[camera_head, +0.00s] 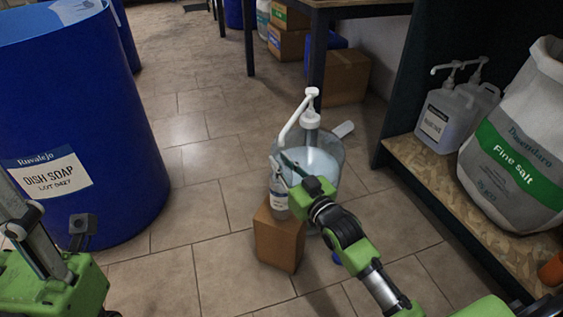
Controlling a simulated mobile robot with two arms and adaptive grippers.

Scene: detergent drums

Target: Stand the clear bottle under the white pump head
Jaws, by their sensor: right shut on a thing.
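The clear bottle (279,197), with a pale label, is upright at the top of a small brown box (278,243). I cannot tell whether its base touches the box. My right gripper (286,172) is shut on the bottle near its top, and its fingers partly hide it. The white pump head (311,107) rises from a translucent tub (325,170) behind the gripper. Its spout slopes down to the left and ends just above the bottle's top in the picture. My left gripper (62,238) is at the lower left edge, apart from these things; its fingers are unclear.
A big blue dish soap drum (82,120) stands at the left. At the right, a shelf (407,157) holds pump jugs (447,118) and a fine salt sack (515,145). Cardboard boxes (346,77) stand by a table at the back.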

